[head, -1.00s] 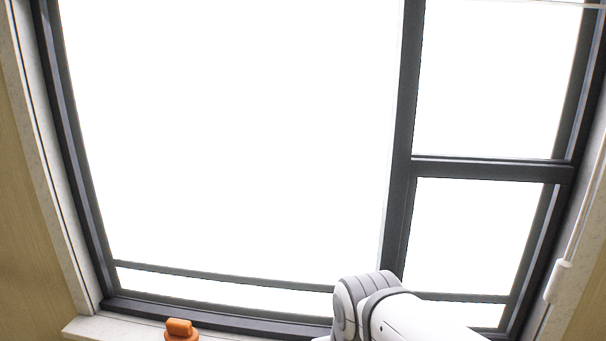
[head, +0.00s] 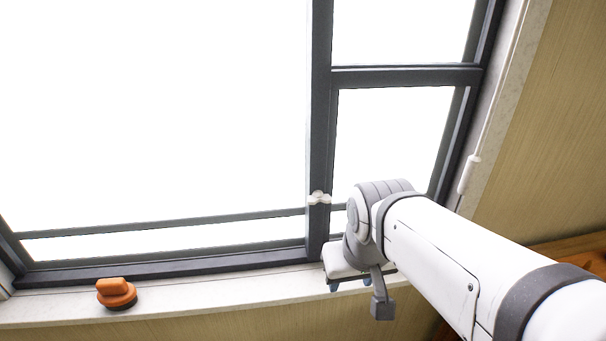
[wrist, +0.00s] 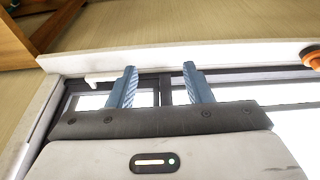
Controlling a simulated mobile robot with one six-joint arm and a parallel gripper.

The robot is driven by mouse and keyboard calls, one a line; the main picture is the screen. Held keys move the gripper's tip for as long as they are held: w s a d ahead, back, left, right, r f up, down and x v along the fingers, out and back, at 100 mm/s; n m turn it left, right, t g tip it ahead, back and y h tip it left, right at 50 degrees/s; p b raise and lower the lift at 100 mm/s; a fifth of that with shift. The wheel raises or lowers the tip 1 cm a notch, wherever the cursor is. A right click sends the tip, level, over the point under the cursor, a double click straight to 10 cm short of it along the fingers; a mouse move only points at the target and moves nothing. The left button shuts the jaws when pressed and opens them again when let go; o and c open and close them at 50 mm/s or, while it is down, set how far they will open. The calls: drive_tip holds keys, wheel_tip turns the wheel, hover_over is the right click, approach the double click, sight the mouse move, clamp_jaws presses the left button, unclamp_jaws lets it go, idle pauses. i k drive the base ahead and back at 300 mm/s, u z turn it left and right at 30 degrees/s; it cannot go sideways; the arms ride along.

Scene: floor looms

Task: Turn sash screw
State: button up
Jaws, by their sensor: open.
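A small pale winged piece, which looks like the sash screw (head: 319,198), sits on the dark vertical window post in the head view. I cannot make it out in the wrist view. My gripper (head: 350,282) is below and slightly right of it in the head view, in front of the sill. The wrist view shows my gripper (wrist: 159,69) with its two blue fingers apart and nothing between them. Part of the window's lower right pane is hidden behind my arm.
An orange knob-like object (head: 117,292) stands on the pale sill (head: 215,294) at left; it also shows in the wrist view (wrist: 312,57). A white cord handle (head: 469,174) hangs at right. A wooden piece (wrist: 14,42) is at the wrist view's upper left.

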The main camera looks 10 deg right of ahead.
sight(317, 196)
drive_tip(key=u, duration=1.4)
drive_tip(key=k, duration=1.35)
drive_tip(key=z, duration=0.8)
drive_tip(key=i, duration=1)
drive_tip(key=z, duration=0.05)
